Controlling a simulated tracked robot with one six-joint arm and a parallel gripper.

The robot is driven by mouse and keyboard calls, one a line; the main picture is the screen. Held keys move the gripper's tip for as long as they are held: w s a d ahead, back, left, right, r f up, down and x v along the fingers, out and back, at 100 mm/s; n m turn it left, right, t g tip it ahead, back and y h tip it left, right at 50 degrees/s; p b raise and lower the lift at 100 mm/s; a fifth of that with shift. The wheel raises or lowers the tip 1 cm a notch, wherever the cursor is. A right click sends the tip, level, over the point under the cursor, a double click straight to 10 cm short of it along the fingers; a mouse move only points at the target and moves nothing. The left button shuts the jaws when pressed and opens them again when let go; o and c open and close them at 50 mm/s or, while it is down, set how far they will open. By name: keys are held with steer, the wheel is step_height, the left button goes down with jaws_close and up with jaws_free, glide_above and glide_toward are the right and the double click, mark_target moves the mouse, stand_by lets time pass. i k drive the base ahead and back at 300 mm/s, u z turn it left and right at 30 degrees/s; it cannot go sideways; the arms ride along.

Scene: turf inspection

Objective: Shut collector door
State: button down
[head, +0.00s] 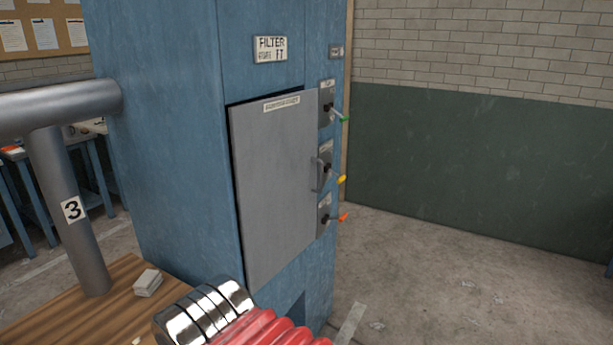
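The collector is a tall blue cabinet (172,130) with a label reading "FILTER" on its upper front. Its grey door (275,190) covers much of the front. A dark gap shows along the door's left and top edges, and the door seems to stand slightly proud of the cabinet; I cannot tell how far open it is. A grey handle (319,174) is at the door's right edge. My gripper is not in view.
Levers with green (345,118), yellow (341,179) and orange (344,217) tips stick out right of the door. A chrome-ringed, red ribbed thing (265,330) fills the bottom foreground. A grey pipe (70,195) marked 3 stands left by a wooden top. Floor at right is open.

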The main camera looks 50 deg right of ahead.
mark_target(275, 140)
steer(key=u, duration=1.35)
steer(key=k, duration=1)
steer(key=z, duration=1.6)
steer(key=i, duration=0.15)
